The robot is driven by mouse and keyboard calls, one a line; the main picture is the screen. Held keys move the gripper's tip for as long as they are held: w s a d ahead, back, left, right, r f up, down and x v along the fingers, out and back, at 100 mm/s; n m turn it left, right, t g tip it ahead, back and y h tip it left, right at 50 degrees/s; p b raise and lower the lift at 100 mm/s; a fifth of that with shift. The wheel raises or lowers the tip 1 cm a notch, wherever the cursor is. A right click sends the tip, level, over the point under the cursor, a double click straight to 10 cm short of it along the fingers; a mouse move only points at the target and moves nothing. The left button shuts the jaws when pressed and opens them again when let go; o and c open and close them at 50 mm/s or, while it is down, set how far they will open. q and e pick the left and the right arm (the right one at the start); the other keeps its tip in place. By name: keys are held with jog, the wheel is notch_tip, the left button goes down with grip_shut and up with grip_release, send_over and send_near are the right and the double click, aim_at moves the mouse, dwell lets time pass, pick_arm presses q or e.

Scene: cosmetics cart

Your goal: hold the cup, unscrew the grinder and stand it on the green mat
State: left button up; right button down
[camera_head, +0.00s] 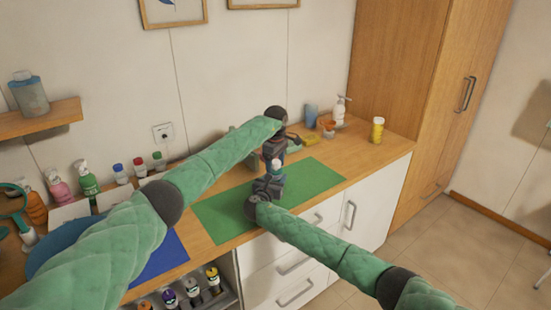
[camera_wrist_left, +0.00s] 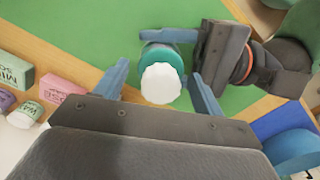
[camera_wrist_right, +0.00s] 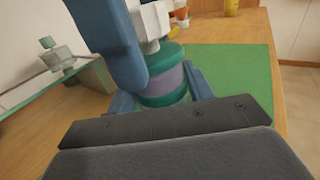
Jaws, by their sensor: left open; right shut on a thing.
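The cup (camera_wrist_right: 168,84) is teal with a purple band and stands upright over the green mat (camera_head: 315,181). My right gripper (camera_wrist_right: 160,98) is shut on it from the side. The white, scalloped grinder (camera_wrist_left: 160,84) sits on top of the cup, with a teal rim (camera_wrist_left: 172,53) showing beside it in the left wrist view. My left gripper (camera_wrist_left: 160,88) is open above, its fingers on either side of the grinder with gaps. In the head view the grippers hide most of the cup and grinder. I cannot tell whether the cup touches the mat.
A blue mat (camera_head: 165,258) lies left of the green one. Bottles (camera_head: 88,180) and small boxes stand along the back left. A yellow jar (camera_head: 377,130) and a white pump bottle (camera_head: 340,110) stand at the right. The green mat's right part is clear.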

aim_at(276, 172)
pick_arm(q)
jog(key=shift+f, duration=1.85)
jog(key=c, duration=1)
jog(key=shift+o, duration=0.2)
jog(key=n, duration=0.5)
jog(key=shift+r+n, duration=0.1)
jog(key=shift+n, duration=0.3)
jog(key=shift+d, duration=0.1)
jog(key=shift+c, duration=0.2)
pick_arm(e)
jog(key=shift+a, duration=0.15)
pick_arm(q)
jog(key=o, duration=0.8)
jog(key=shift+c, duration=0.2)
jog(key=o, duration=0.3)
jog(key=shift+o, duration=0.2)
